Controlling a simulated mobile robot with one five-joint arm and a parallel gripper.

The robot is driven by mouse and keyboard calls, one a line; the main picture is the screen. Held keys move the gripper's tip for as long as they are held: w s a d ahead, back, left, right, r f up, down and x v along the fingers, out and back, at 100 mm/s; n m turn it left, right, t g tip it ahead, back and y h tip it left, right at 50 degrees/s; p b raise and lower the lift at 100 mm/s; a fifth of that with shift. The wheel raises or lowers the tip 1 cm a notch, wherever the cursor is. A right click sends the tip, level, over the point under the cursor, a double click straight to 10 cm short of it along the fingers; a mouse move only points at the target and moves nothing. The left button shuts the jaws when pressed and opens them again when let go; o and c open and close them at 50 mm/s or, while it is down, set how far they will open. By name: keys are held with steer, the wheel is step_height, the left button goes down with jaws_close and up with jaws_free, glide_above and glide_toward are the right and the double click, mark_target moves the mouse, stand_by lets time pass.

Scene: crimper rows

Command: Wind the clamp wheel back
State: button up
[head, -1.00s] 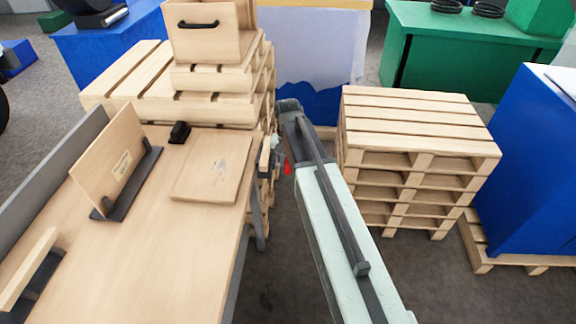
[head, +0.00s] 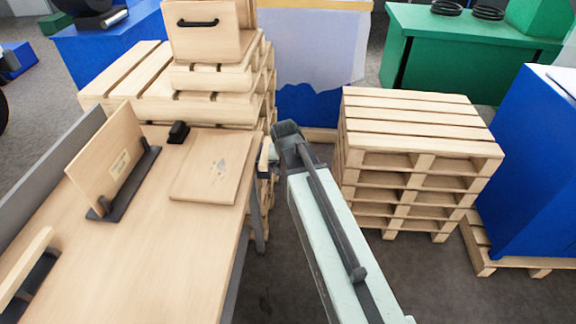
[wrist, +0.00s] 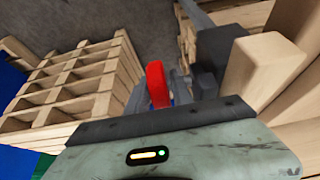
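A red part, seemingly the clamp wheel (wrist: 157,84), stands upright in the middle of the wrist view. My gripper (wrist: 160,90) has its two grey fingers on either side of it. The left finger looks close against the red part, and a thin sliver of gap shows by the right finger, so I cannot tell whether they grip it. A dark grey clamp body (wrist: 218,58) and a pale wooden block (wrist: 262,70) are just right of the fingers. In the head view, my arm hides the red part and the fingers; the wooden block (head: 265,156) shows at the bench's right edge.
The wooden bench (head: 160,265) lies left of my arm, with a flat board (head: 212,180) and an upright panel (head: 105,160) on it. A pallet stack (head: 420,135) stands close on the right. A narrow strip of floor lies between.

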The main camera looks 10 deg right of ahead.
steer(key=p+v, duration=0.7)
steer(key=v, duration=0.1)
steer(key=shift+f, duration=0.1)
steer(key=shift+d, duration=0.25)
steer(key=s+f+n+g+y, duration=0.1)
steer(key=s+f+n+g, duration=0.1)
steer(key=s, duration=0.9)
steer(key=n+g, duration=0.1)
steer(key=g, duration=0.1)
steer(key=shift+s+d+n+g, duration=0.15)
steer(key=shift+s+n+g, duration=0.15)
steer(key=shift+s, duration=0.05)
